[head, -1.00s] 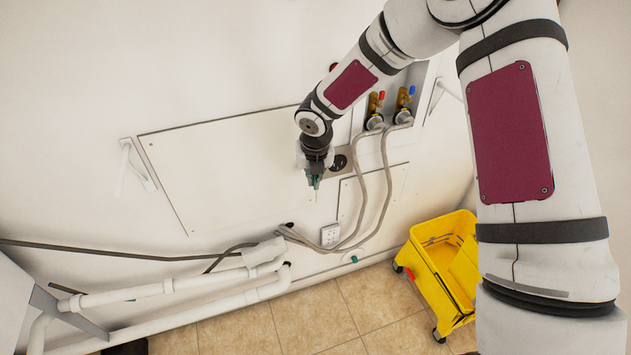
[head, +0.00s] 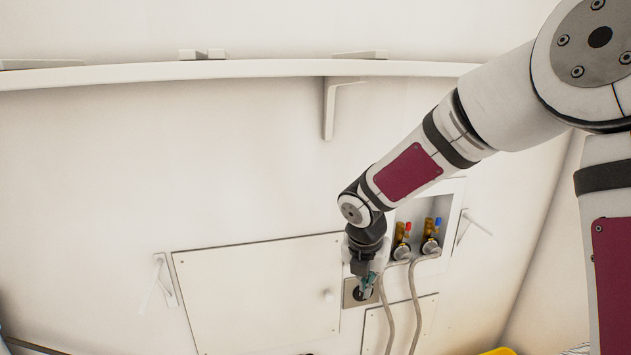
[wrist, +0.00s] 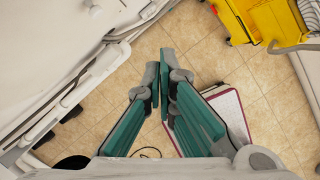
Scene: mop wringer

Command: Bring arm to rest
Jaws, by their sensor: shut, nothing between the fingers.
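My gripper (head: 368,284) hangs at the end of my bent arm in the head view, in front of the white wall and close to a small dark-centred wall plate (head: 356,292). I cannot tell how far it is from the wall. In the wrist view my gripper (wrist: 162,68) points down toward the tiled floor. Its green fingers are shut, with nothing between them.
A white wall panel (head: 255,300) lies left of my gripper. Valves with hoses (head: 430,245) sit in a recess to its right. A shelf (head: 250,69) runs above. The yellow mop bucket (wrist: 250,22) stands on the tiled floor (wrist: 175,38).

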